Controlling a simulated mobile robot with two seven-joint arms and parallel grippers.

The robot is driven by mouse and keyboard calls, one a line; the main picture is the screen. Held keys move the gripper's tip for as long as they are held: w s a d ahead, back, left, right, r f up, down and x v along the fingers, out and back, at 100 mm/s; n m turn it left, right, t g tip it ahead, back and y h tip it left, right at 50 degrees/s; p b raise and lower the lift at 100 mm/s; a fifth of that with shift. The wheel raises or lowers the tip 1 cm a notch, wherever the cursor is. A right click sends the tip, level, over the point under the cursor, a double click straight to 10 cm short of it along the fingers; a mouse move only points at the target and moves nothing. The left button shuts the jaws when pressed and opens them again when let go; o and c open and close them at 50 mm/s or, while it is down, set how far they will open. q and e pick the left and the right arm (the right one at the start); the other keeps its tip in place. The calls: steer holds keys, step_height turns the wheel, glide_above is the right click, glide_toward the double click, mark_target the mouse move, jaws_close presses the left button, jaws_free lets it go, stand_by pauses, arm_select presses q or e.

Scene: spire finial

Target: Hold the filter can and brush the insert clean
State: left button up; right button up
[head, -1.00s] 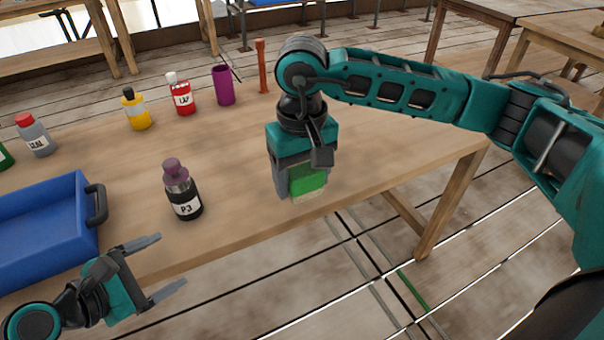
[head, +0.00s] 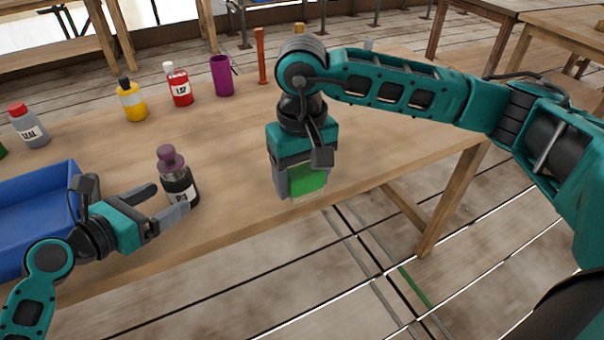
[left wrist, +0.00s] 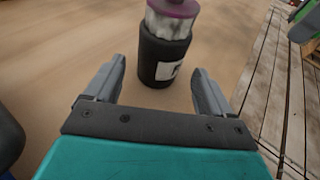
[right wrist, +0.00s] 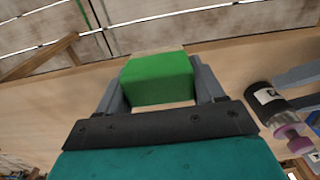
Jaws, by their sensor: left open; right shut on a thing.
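The filter can (head: 181,183) stands upright on the table near its front edge. It is black with a white label, and a pale ribbed insert with a purple cap (head: 171,155) rises from its top. My left gripper (head: 171,198) is open, with its fingertips either side of the can's lower body; the left wrist view shows the can (left wrist: 160,60) between the tips, with gaps beside it. My right gripper (head: 303,188) is shut on a green brush block (right wrist: 157,78) with a pale underside, above the table to the right of the can. Its bristles are not clearly visible.
A blue tray (head: 35,182) lies left, partly behind my left gripper. Grey (head: 30,128), yellow (head: 131,103) and red (head: 179,88) bottles, a purple cup (head: 222,76) and an orange post (head: 261,58) stand further back. Table right of my right gripper looks clear.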

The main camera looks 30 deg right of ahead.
mark_target(169, 196)
arm_select(q)
steer(key=x, duration=0.3)
steer(key=shift+w+d+p, duration=0.1)
steer(key=shift+p, duration=0.25)
steer(key=shift+w+d+f, duration=0.2)
steer(key=shift+w+d, duration=0.1)
steer(key=shift+d, duration=0.1)
steer(key=c, duration=0.7)
stand_by(0.7)
arm_select(e)
steer(key=w+a+r+m, duration=0.2)
steer(key=w+a+r, duration=0.1)
steer(key=a, duration=0.3)
steer(key=w+a+r+m, duration=0.2)
steer(key=w+a+r, duration=0.2)
steer(key=w+a, duration=0.2)
steer(key=w+a+r+m, duration=0.2)
steer(key=w+a+r, duration=0.2)
steer(key=w+a, duration=0.1)
steer(key=shift+w+a+r, duration=0.15)
steer(key=shift+w+a, duration=0.05)
steer(key=shift+a, duration=0.65)
steer(key=shift+f, duration=1.85)
